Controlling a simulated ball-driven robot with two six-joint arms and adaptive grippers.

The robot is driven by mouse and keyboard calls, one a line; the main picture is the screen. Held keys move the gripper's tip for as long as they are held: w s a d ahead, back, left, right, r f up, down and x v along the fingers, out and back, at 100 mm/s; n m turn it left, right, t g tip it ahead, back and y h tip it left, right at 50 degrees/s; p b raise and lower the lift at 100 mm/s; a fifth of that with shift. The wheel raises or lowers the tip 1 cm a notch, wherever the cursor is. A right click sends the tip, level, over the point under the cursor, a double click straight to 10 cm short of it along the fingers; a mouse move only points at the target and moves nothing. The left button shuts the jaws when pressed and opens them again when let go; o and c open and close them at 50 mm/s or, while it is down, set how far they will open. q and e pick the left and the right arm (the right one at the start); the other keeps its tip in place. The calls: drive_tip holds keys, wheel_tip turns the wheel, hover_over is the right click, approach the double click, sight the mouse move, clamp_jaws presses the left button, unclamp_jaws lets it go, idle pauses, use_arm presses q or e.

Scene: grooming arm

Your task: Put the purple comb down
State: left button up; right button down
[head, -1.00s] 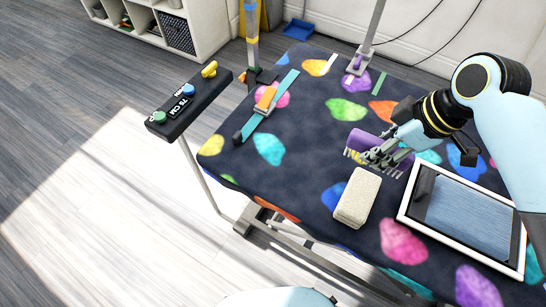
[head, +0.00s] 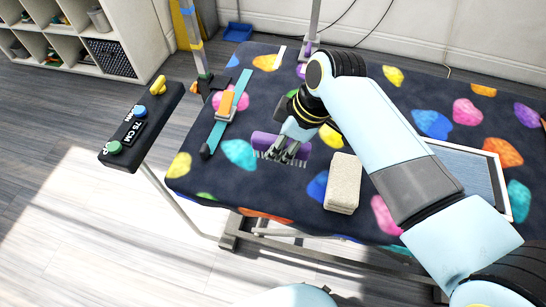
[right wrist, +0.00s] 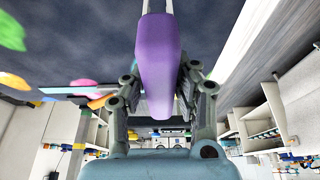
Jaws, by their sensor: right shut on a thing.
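The purple comb (head: 268,143) is in my right gripper (head: 284,155), over the dark table cover with its coloured spots. In the head view its teeth point toward the near side. In the right wrist view the purple comb (right wrist: 158,60) stands between the two fingers of my right gripper (right wrist: 160,95), which is shut on it. I cannot tell whether the comb touches the table (head: 215,182). My left gripper is not in view.
A beige block (head: 343,180) lies right of the comb. A teal strap with an orange buckle (head: 226,106) lies to its left. A white-framed tray (head: 492,160) is partly behind my right arm. A control panel (head: 140,125) stands off the table's left side.

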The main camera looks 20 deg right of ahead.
sight(274, 160)
drive_tip(key=shift+w+a+f, duration=0.15)
drive_tip(key=shift+a+f, duration=0.35)
drive_tip(key=shift+a, duration=0.25)
drive_tip(key=shift+f, duration=2)
drive_tip(key=shift+f, duration=0.15)
drive_tip(key=c, duration=1)
unclamp_jaws()
drive_tip(key=shift+c, duration=0.2)
